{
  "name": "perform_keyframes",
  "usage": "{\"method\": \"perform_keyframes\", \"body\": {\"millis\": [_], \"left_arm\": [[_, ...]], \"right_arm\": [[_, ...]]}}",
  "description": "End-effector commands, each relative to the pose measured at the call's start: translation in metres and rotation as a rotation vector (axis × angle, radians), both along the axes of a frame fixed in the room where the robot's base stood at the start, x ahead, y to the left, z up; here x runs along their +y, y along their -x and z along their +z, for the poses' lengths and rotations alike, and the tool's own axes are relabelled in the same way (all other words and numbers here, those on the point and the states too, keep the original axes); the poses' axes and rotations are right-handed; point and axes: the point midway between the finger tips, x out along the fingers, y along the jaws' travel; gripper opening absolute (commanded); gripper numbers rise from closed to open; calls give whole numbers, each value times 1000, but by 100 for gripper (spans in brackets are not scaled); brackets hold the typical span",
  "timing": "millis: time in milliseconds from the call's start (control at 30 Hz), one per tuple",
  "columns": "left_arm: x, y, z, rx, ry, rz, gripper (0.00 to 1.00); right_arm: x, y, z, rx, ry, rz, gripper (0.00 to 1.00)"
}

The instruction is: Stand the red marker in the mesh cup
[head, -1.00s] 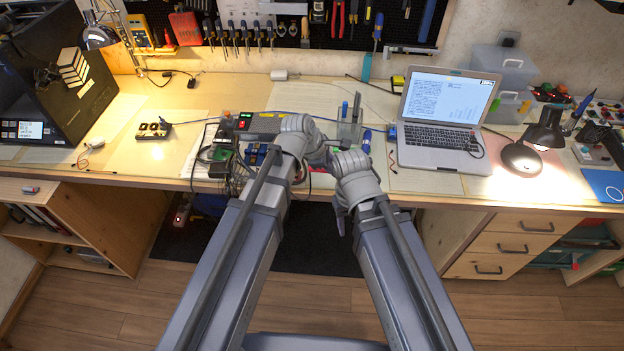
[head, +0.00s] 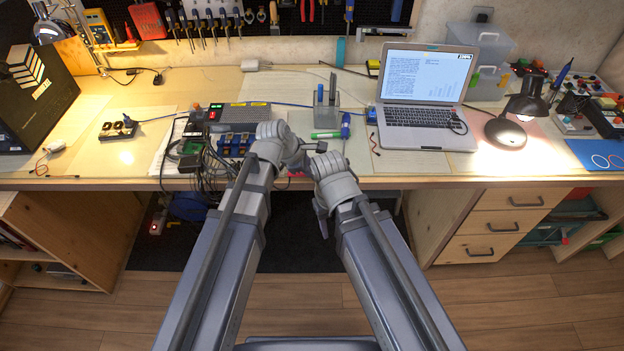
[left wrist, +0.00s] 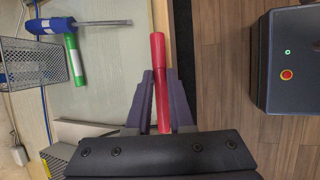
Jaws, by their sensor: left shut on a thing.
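The red marker (left wrist: 159,75) is held between the fingers of my left gripper (left wrist: 160,100) in the left wrist view, over the table's front edge. The left gripper (head: 308,147) also shows in the head view, small and partly hidden by its wrist. The mesh cup (left wrist: 28,64) is at the left of the wrist view, apart from the marker. In the head view the cup (head: 328,118) stands on the table just beyond my left gripper, with blue and dark tools upright in it. My right gripper (head: 320,212) points down by the table's front edge; its fingers are unclear.
A green marker (left wrist: 75,60) and a blue-handled screwdriver (left wrist: 55,25) lie beside the cup. The laptop (head: 426,100) stands to the right and a grey device with cables (head: 240,116) to the left. Paper sheets lie on bare table in front of the laptop.

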Motion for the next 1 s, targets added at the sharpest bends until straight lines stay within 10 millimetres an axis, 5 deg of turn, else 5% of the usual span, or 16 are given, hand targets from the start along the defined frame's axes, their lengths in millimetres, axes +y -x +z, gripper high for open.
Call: {"method": "perform_keyframes", "body": {"millis": [100, 567, 600, 833, 1000], "left_arm": [[0, 0, -18, 0, 0, 0, 0], [0, 0, -21, 0, 0, 0, 0], [0, 0, -20, 0, 0, 0, 23], [0, 0, -19, 0, 0, 0, 49], [0, 0, -19, 0, 0, 0, 50]], "right_arm": [[0, 0, -18, 0, 0, 0, 50], [0, 0, -21, 0, 0, 0, 50], [0, 0, -20, 0, 0, 0, 50], [0, 0, -20, 0, 0, 0, 50], [0, 0, -20, 0, 0, 0, 50]]}}
